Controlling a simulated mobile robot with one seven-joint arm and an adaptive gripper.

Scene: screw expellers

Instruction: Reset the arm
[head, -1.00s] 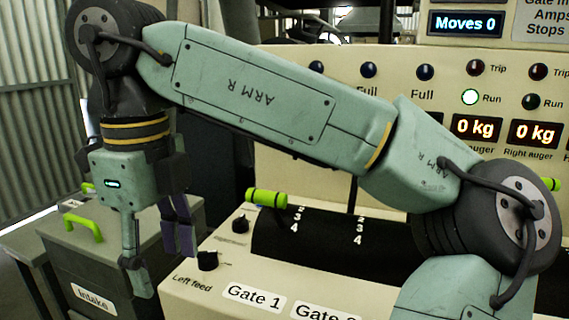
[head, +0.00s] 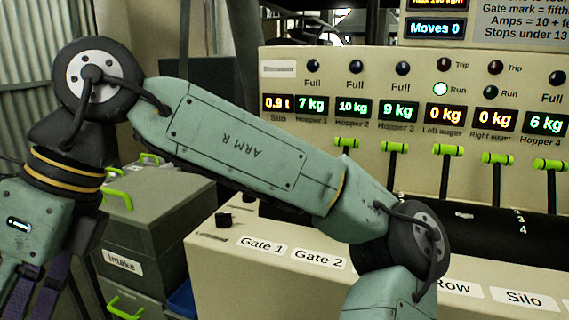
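A cream control panel (head: 300,70) carries lit displays and lamps; "Moves" reads 0. Several green-handled levers (head: 447,150) stand in front of it. The sloping front console (head: 215,255) has gate labels and a black knob (head: 223,220). Green handles (head: 118,200) project from the Intake box.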

